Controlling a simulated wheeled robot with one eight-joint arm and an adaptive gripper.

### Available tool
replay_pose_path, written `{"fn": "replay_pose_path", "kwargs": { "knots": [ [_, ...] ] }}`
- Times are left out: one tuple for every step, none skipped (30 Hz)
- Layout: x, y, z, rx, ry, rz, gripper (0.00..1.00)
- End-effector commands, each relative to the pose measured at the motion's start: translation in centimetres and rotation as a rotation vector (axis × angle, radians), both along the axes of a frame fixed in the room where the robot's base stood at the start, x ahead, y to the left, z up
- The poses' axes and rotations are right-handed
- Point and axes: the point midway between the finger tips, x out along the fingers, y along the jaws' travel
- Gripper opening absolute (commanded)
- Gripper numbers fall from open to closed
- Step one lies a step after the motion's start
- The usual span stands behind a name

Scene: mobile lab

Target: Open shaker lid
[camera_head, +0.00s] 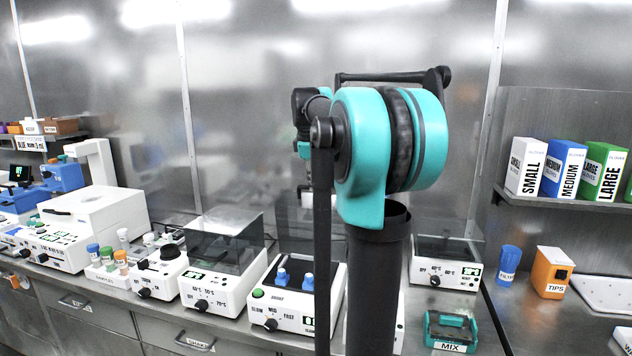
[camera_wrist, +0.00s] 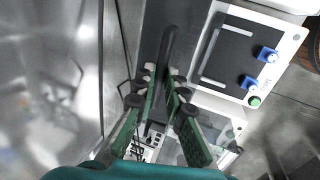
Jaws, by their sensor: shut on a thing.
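The shaker (camera_head: 285,318), a white unit with a green button, a black knob and SLOW/MED/FAST marks, stands on the bench left of my arm. The wrist view shows the shaker's dark top (camera_wrist: 232,50) with two blue pieces, not covered. A dark grey panel (camera_wrist: 150,28), apparently its lid, lies on the wall side of this top. My gripper (camera_wrist: 166,80) has its green fingers closed on the black handle bar (camera_wrist: 168,45) in front of this panel. In the head view my arm hides the fingers and handle. The lid's exact angle is hard to tell.
A unit with a clear smoky cover (camera_head: 225,240) stands just left of the shaker. Another covered unit (camera_head: 445,268) is right of my arm. A teal MIX rack (camera_head: 450,331), blue cup (camera_head: 509,259) and orange TIPS box (camera_head: 551,272) stand further right. The steel wall is close behind.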

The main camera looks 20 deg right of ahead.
Motion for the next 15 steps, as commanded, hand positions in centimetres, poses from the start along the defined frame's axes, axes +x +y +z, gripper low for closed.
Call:
{"fn": "replay_pose_path", "kwargs": {
  "knots": [
    [-0.36,0.29,0.03,-0.006,-0.01,0.0,0.0],
    [-0.45,0.35,0.05,-0.009,-0.017,0.001,0.0],
    [-0.58,0.42,0.07,-0.013,-0.023,0.001,0.0],
    [-0.66,0.45,0.08,-0.016,-0.024,0.001,0.0],
    [-0.72,0.48,0.09,-0.017,-0.027,0.001,0.0],
    [-0.75,0.49,0.09,-0.018,-0.029,0.0,0.0],
    [-0.76,0.5,0.09,-0.019,-0.03,0.0,0.0],
    [-0.75,0.51,0.09,-0.019,-0.03,0.0,0.0],
    [-0.75,0.49,0.1,-0.019,-0.03,0.0,0.0],
    [-0.74,0.49,0.1,-0.019,-0.03,0.0,0.0],
    [-0.74,0.49,0.1,-0.019,-0.03,0.0,0.0],
    [-0.73,0.49,0.1,-0.019,-0.03,0.0,0.0],
    [-0.73,0.48,0.09,-0.019,-0.03,0.0,0.0],
    [-0.73,0.49,0.09,-0.018,-0.029,0.0,0.0],
    [-0.73,0.49,0.09,-0.018,-0.029,0.0,0.14]
  ]
}}
